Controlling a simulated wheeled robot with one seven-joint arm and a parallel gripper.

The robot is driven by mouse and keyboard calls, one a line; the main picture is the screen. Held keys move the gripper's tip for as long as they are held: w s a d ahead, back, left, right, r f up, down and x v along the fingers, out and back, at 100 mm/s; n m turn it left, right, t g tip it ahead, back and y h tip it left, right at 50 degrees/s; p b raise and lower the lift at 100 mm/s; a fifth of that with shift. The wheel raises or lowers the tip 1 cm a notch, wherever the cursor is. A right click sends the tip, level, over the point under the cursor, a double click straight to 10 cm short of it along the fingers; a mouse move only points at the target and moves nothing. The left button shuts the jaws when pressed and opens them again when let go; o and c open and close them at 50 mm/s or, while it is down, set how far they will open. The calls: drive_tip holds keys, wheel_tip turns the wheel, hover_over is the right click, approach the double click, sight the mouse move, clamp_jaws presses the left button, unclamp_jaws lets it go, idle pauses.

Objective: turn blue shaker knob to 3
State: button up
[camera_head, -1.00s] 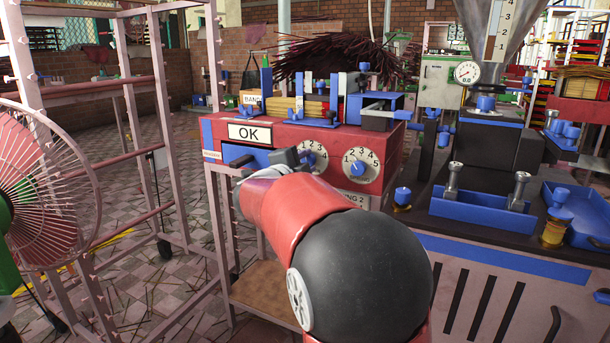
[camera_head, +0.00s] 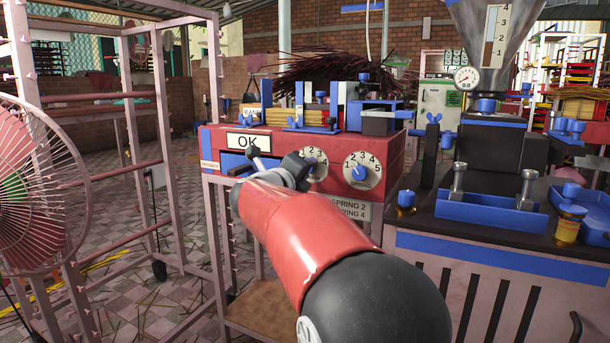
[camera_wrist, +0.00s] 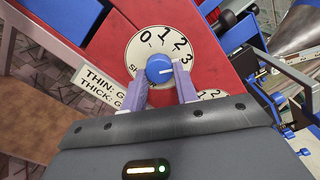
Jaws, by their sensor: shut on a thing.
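The blue shaker knob (camera_wrist: 159,69) sits at the centre of a white dial (camera_wrist: 147,45) numbered 0 to 3 on a red panel. My gripper (camera_wrist: 164,78) is shut on the knob, with one pale purple finger on each side. The knob's white mark points right and slightly up in the wrist view, close to the 3. In the head view the dial (camera_head: 317,160) is partly hidden behind my wrist, and the knob is mostly covered.
A second dial (camera_head: 362,168), marked SPRING, with its own blue knob, is right of the shaker dial on the red machine (camera_head: 390,150). An OK sign (camera_head: 248,142) is to the left. A pink rack (camera_head: 135,100) and fan (camera_head: 30,180) stand left; a dark-topped machine (camera_head: 470,225) stands right.

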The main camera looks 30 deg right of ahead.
drive_tip(key=shift+f+m, duration=0.15)
drive_tip(key=shift+m, duration=0.35)
drive_tip(key=o, duration=1)
drive_tip(key=shift+c, duration=0.2)
drive_tip(key=v, duration=0.8)
